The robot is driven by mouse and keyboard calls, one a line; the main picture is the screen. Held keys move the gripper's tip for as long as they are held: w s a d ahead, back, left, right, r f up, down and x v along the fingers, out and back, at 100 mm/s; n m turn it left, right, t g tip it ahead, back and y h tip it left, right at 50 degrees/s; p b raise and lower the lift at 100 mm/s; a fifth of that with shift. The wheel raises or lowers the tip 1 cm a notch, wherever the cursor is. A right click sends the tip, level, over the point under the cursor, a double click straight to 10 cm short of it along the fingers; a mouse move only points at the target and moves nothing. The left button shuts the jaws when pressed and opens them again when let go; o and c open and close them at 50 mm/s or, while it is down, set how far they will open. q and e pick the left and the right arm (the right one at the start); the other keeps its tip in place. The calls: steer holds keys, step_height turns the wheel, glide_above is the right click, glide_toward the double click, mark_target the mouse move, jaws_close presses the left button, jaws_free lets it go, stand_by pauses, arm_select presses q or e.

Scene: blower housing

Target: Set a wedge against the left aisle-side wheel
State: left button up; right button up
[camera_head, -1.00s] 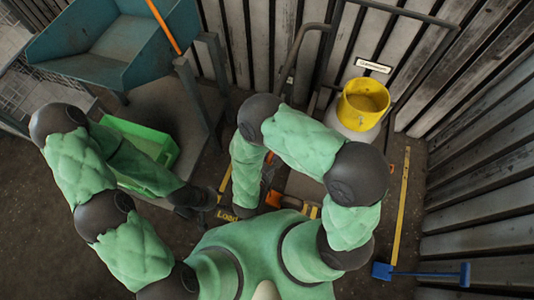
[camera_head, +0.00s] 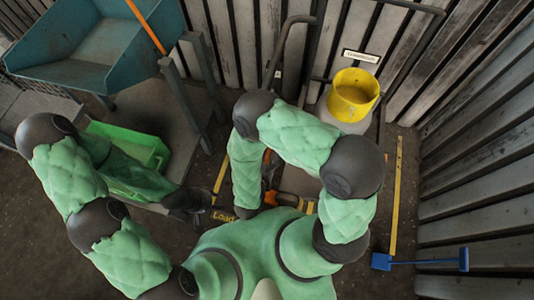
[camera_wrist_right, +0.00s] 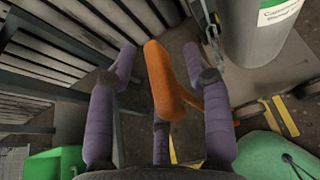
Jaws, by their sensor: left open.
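My right gripper (camera_wrist_right: 160,75) has purple fingers spread to either side of a long orange piece (camera_wrist_right: 160,80). Gaps show beside the orange piece, and I cannot tell whether it is gripped or whether it is the wedge. In the head view my right arm hangs down in the middle, and its gripper is mostly hidden. Orange parts (camera_head: 285,199) show beside it, low over the floor. My left gripper (camera_head: 205,200) is open and empty, left of the yellow floor marking. I cannot make out the left aisle-side wheel clearly.
A yellow bucket (camera_head: 352,95) sits on a pale cylinder at the back. A green bin (camera_head: 130,150) and a teal hopper (camera_head: 95,45) stand to the left. A blue tool (camera_head: 420,261) lies at the lower right. Yellow lines (camera_head: 396,195) mark the floor. Corrugated walls close the back and right.

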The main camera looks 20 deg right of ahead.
stand_by(0.3)
step_height(320, 180, up, 10)
steer(key=shift+f, duration=0.1)
stand_by(0.5)
